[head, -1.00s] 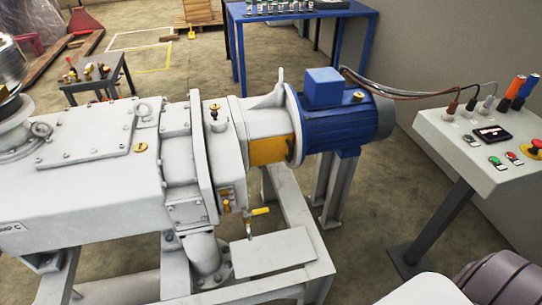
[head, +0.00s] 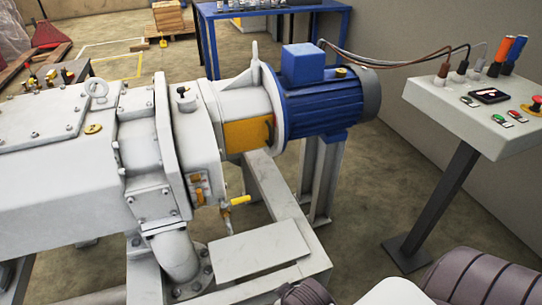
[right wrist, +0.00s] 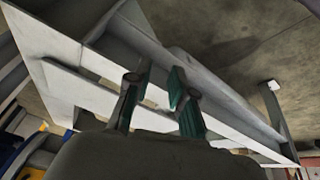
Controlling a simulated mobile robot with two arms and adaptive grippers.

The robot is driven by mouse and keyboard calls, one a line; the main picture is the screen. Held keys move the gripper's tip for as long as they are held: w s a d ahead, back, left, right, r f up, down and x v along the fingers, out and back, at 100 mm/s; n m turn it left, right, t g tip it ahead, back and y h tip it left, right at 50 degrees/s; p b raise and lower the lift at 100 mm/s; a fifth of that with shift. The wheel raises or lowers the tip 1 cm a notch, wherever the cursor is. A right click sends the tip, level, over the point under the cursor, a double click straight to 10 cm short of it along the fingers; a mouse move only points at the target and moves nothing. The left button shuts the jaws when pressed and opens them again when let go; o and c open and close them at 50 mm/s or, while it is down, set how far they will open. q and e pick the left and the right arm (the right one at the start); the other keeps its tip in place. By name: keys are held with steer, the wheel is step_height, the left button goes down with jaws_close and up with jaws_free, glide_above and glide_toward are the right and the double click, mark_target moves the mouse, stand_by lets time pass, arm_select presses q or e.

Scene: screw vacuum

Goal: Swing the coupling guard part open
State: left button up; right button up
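The coupling guard part is a yellow panel (head: 248,134) on the grey housing between the pump body and the blue motor (head: 325,100) in the head view. It lies flush against the housing, with a dark handle at its right edge. My right gripper (right wrist: 158,88) shows in the right wrist view with its two green-padded fingers apart and nothing between them. It is near grey frame beams, away from the panel. In the head view only part of my right arm shows at the bottom right. My left gripper is in neither view.
A grey control console (head: 485,110) with buttons and cables stands at the right. A yellow-handled valve (head: 238,201) and a flat grey plate (head: 262,252) sit below the guard. A blue table (head: 208,47) stands behind the machine.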

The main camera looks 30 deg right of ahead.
steer(key=w+d+r+m+t+h+b, duration=0.3)
steer(key=w+d+r+t, duration=0.35)
steer(key=w, duration=0.55)
steer(key=m+t+h, duration=0.3)
steer(key=t+h, duration=0.1)
steer(key=t, duration=0.2)
glide_toward(270, 140)
steer(key=shift+g, duration=0.25)
steer(key=b+x, duration=0.2)
steer(key=x, duration=0.5)
steer(key=shift+r, duration=0.15)
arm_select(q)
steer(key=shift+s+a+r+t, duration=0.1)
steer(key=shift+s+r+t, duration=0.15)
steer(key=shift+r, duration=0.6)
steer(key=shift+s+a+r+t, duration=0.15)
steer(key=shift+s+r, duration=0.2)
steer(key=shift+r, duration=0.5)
arm_select(e)
steer(key=shift+x, duration=0.8)
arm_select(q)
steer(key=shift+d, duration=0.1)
arm_select(e)
steer(key=shift+r, duration=0.1)
steer(key=shift+c, duration=0.4)
jaws_close()
